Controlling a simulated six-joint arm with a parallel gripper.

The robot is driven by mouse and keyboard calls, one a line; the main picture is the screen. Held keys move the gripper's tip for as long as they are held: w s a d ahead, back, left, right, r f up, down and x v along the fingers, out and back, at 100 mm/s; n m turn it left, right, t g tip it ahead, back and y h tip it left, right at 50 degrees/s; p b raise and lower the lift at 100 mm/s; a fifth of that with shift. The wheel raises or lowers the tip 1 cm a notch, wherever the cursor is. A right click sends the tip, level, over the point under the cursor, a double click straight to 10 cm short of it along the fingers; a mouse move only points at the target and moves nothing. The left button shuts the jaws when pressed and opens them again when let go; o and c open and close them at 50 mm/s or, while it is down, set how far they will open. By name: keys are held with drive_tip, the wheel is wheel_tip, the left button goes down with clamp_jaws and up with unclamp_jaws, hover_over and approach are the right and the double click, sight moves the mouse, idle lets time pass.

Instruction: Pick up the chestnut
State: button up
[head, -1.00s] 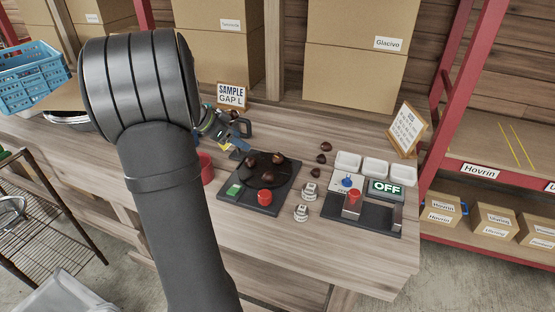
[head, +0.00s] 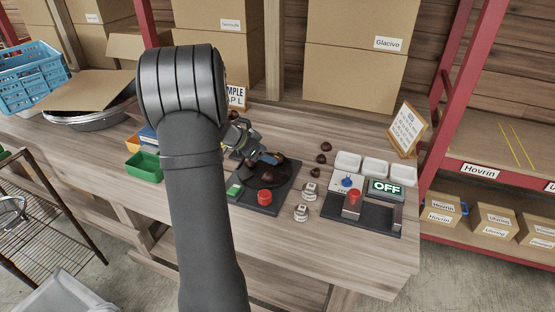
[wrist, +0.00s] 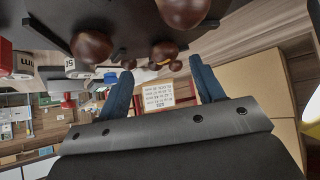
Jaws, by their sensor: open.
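Several brown chestnuts lie on a black round plate (head: 258,183) on the table. One chestnut (head: 280,161) is beside my gripper (head: 272,157), and another chestnut (head: 268,177) lies nearer the front. My gripper is over the far part of the plate, partly hidden by my arm. In the wrist view my gripper (wrist: 162,88) shows two blue fingers spread apart with nothing between their tips. Dark chestnuts (wrist: 92,47) and (wrist: 183,10) show beyond the fingers, with a smaller chestnut (wrist: 163,52) between their directions. Which chestnut is meant cannot be told.
A red button (head: 265,197) is at the plate's front. Loose chestnuts (head: 321,158) lie in a row to the right, near white trays (head: 348,163) and an OFF display (head: 386,188). Two small weights (head: 302,212) stand in front. A green bin (head: 144,167) is left of my arm.

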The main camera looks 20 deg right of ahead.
sight(275, 156)
drive_tip(key=x, duration=0.4)
drive_tip(key=shift+w+d+f, duration=0.1)
drive_tip(key=shift+w+d, duration=0.2)
drive_tip(key=shift+d, duration=0.1)
drive_tip(key=c, duration=1)
drive_tip(key=shift+c, duration=0.2)
drive_tip(key=shift+r, duration=0.7)
wheel_tip(275, 156, up, 3)
drive_tip(key=shift+r, duration=0.1)
drive_tip(key=s+d+r, duration=0.6)
drive_tip(key=s, duration=0.4)
drive_tip(key=shift+r, duration=0.25)
